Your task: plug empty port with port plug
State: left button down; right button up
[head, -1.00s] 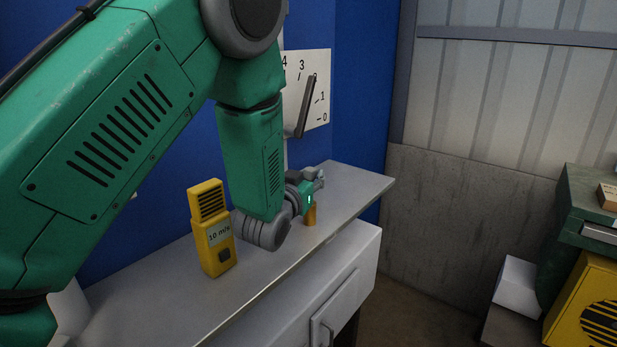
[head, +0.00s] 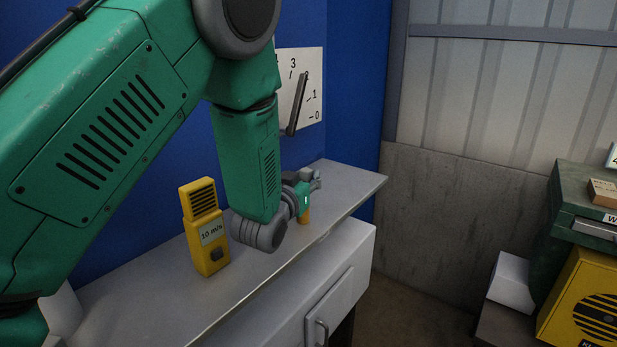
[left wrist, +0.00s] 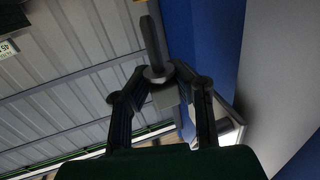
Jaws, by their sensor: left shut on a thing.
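My left gripper (head: 312,181) is low over the far part of the grey counter in the head view. In the left wrist view my left gripper (left wrist: 158,88) is shut on a dark grey plug (left wrist: 154,45), which has a wide collar and a straight shaft pointing away from the fingers. I take this to be the port plug. In the head view the plug is too small to make out clearly. No empty port can be made out in either view. My right gripper is not in view.
A small orange-yellow object (head: 304,216) shows just below the gripper. A white dial (head: 308,100) hangs on the blue wall. Green and yellow boxes (head: 580,300) stand at right.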

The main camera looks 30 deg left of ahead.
pick_arm(q)
jog(key=shift+a+f+b, duration=0.15)
jog(key=shift+f+b, duration=0.25)
jog(key=shift+f, duration=0.2)
jog(key=shift+a+f+b, duration=0.15)
jog(key=shift+f+b, duration=0.2)
jog(key=shift+f, duration=0.2)
jog(key=shift+a+f, duration=0.1)
jog(key=shift+f, duration=0.1)
jog(key=c, duration=1.4)
grip_release()
jog(key=shift+a, duration=0.1)
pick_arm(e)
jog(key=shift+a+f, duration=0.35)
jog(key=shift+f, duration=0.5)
pick_arm(q)
jog(key=shift+s, duration=0.2)
jog(key=s, duration=0.3)
jog(key=s+d, duration=0.1)
jog(key=s, duration=0.3)
jog(key=s+d, duration=0.1)
jog(key=s, duration=0.3)
jog(key=shift+s+d, duration=0.1)
jog(key=shift+s, duration=0.05)
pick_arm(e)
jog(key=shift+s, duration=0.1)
